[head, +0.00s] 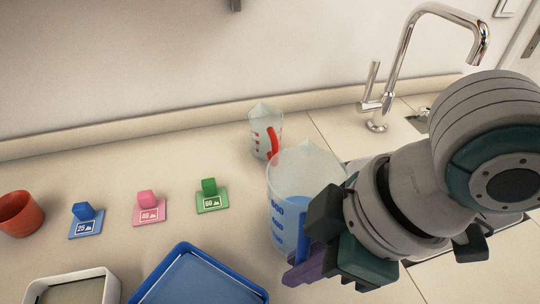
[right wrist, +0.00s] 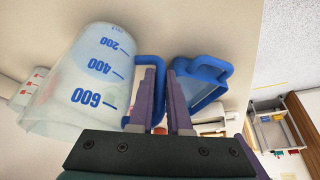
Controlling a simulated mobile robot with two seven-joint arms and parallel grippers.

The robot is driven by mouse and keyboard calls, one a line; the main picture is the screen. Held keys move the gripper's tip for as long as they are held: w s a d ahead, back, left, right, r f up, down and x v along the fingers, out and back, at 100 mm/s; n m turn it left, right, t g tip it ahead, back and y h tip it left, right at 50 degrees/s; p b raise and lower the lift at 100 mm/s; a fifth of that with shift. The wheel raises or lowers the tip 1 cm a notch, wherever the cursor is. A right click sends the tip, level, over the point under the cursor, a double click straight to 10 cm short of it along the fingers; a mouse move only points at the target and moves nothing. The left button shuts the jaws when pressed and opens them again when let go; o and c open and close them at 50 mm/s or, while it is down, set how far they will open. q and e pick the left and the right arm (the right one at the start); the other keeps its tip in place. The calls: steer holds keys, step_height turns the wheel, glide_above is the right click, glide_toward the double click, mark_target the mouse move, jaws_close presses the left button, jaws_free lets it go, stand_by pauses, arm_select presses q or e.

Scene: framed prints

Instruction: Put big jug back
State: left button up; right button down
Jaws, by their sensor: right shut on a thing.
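The big jug (head: 292,180) is translucent, with blue volume marks and a blue handle. It appears roughly upright over the right part of the counter. My right gripper (head: 305,262) is shut on its blue handle, at the jug's near right side. In the right wrist view the jug (right wrist: 78,85) fills the left, and its handle (right wrist: 152,62) runs between the purple fingers (right wrist: 163,95). I cannot tell whether the jug's base touches the counter. My left gripper is not in view.
A smaller jug (head: 262,138) with a red handle stands just behind. A tap (head: 376,110) rises at the back right. A blue tray (head: 180,262), a white tray (head: 113,285), an orange cup (head: 20,213) and blue (head: 86,230), pink (head: 149,214) and green (head: 212,202) labelled stands are left.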

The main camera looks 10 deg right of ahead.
steer(key=shift+f, duration=0.75)
steer(key=c, duration=1.3)
jaws_free()
steer(key=shift+f, duration=0.15)
steer(key=o, duration=0.4)
steer(key=shift+o, duration=0.2)
